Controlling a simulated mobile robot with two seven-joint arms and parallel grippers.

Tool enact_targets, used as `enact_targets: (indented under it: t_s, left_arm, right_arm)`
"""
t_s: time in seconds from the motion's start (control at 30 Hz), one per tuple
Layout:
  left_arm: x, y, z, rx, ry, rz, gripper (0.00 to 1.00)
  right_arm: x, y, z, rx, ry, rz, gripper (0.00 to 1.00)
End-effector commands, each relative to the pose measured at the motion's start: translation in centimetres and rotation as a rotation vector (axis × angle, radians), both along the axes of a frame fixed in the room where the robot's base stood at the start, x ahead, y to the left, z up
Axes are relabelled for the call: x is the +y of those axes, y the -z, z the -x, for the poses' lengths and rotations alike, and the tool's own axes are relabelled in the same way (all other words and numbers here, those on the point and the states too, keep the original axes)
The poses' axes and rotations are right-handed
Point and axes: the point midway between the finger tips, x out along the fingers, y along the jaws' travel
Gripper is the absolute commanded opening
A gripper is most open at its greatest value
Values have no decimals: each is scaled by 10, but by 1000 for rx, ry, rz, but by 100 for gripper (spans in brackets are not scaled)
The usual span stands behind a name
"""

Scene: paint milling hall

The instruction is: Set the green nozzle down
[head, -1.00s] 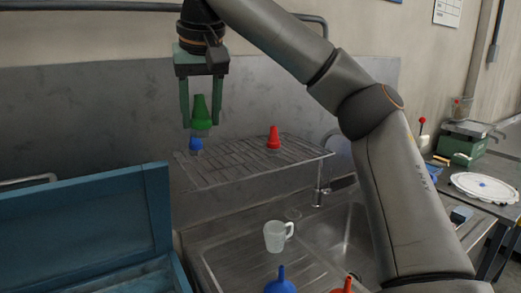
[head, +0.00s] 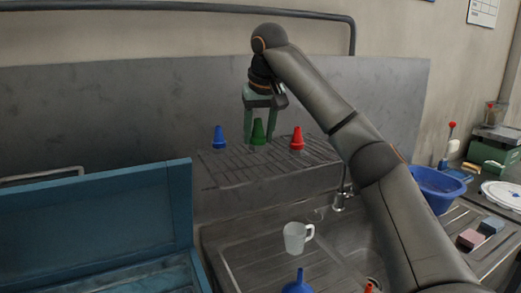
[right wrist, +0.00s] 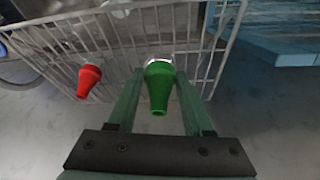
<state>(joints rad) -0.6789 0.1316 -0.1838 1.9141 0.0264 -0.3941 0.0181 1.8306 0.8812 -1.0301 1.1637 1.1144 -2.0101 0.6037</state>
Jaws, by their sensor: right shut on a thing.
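My right gripper (head: 259,138) is shut on the green nozzle (head: 258,132), a tapered cone held tip up between two green fingers. It is at the wire rack (head: 230,171), between the blue nozzle (head: 219,138) on the left and the red nozzle (head: 297,139) on the right, both upright on the rack. In the right wrist view the green nozzle (right wrist: 158,88) is between the fingers, over the rack's edge region; the red nozzle (right wrist: 89,80) is to the left. I cannot tell whether the green nozzle's base touches the rack. My left gripper is not in view.
Below the rack are a sink with a drainboard, a pale mug (head: 297,237) and a blue funnel (head: 298,281). A blue open case (head: 100,215) is at the left. A blue basin (head: 437,187) and sponges (head: 470,238) are at the right. A grey wall panel stands behind the rack.

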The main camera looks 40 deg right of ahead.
Motion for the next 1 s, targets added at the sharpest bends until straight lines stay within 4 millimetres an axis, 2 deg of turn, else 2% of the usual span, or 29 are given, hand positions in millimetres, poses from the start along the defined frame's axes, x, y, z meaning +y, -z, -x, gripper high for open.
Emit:
enact_targets:
  t_s: [0.27,0.57,1.0]
  left_arm:
    - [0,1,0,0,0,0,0]
    - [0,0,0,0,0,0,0]
    - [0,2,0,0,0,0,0]
  right_arm:
    - [-9,13,-5,-1,-3,-1,0]
    - [-11,43,-6,2,-1,1,0]
    - [-11,50,-6,0,-1,0,0]
